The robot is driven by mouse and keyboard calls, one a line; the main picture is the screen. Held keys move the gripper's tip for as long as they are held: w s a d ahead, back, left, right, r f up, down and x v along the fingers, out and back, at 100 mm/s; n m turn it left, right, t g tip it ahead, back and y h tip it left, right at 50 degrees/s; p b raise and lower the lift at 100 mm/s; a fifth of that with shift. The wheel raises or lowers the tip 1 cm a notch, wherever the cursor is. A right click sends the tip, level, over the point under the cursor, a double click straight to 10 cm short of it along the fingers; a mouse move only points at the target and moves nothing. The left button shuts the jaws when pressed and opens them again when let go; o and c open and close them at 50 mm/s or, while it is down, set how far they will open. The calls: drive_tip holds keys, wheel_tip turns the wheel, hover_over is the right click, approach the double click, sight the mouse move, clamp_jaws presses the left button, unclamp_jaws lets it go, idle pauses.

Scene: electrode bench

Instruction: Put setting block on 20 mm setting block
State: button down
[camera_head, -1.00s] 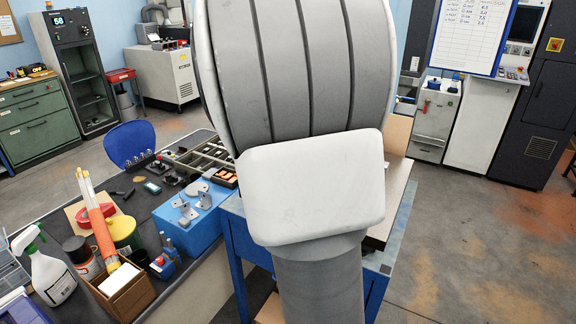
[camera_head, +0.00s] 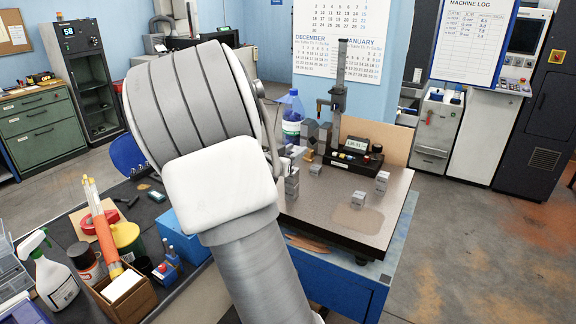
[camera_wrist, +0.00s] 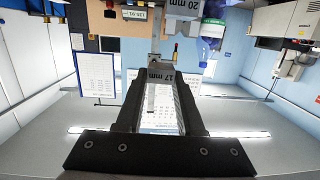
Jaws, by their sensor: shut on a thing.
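In the wrist view my gripper (camera_wrist: 159,82) is shut on a setting block (camera_wrist: 160,100) marked 17 mm, held between the two fingers. A block marked 20 mm (camera_wrist: 182,6) shows at the top edge of that view, apart from the held block and only partly in frame. In the head view my arm covers the gripper and the held block. Several small grey blocks stand on the granite plate (camera_head: 330,222): a stack (camera_head: 292,184) beside my arm, one at the right (camera_head: 382,181) and a low one (camera_head: 358,198). Their markings are too small to read there.
A height gauge (camera_head: 339,100) with a dark display base (camera_head: 353,153) stands at the plate's back. Dark angular blocks (camera_head: 316,136) and a blue-capped bottle (camera_head: 292,115) are left of it. The plate's front middle is clear. A cluttered bench with a spray bottle (camera_head: 50,275) is at left.

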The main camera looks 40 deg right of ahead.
drive_tip(key=shift+w+a+f, duration=0.25)
drive_tip(key=shift+w+f, duration=0.15)
drive_tip(key=shift+w, duration=0.25)
drive_tip(key=shift+f, duration=2)
drive_tip(key=shift+f, duration=0.1)
drive_tip(key=shift+f+b, duration=0.15)
drive_tip(key=shift+b, duration=0.15)
drive_tip(key=c, duration=0.5)
unclamp_jaws()
